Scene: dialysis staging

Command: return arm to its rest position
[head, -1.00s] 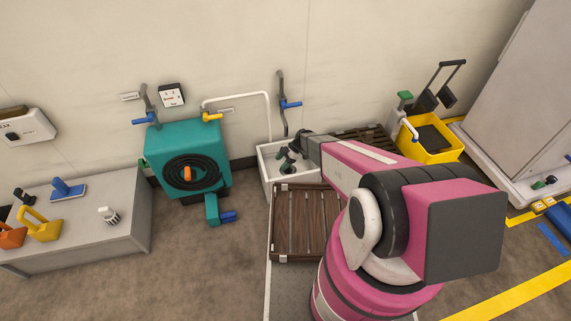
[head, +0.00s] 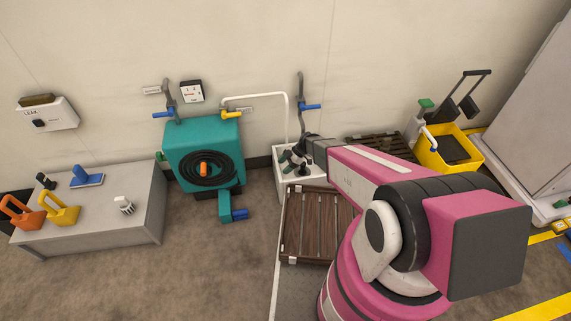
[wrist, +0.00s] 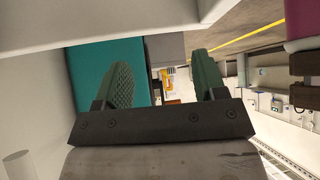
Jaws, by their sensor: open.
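My pink and black arm reaches from the lower right toward the wall in the head view. Its end, my gripper (head: 291,160), is at the white basin (head: 289,188) below the white pipe. In the wrist view, the two green ridged fingers of my gripper (wrist: 163,80) stand wide apart with nothing between them. In the head view the fingers are small and lie over the basin's opening. I cannot tell how deep they are.
A teal hose-reel cabinet (head: 184,139) stands left of the basin, with a slatted wooden platform (head: 318,222) in front. A yellow mop bucket (head: 436,158) is at the right. A grey bench (head: 140,215) with several handled items is at the left.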

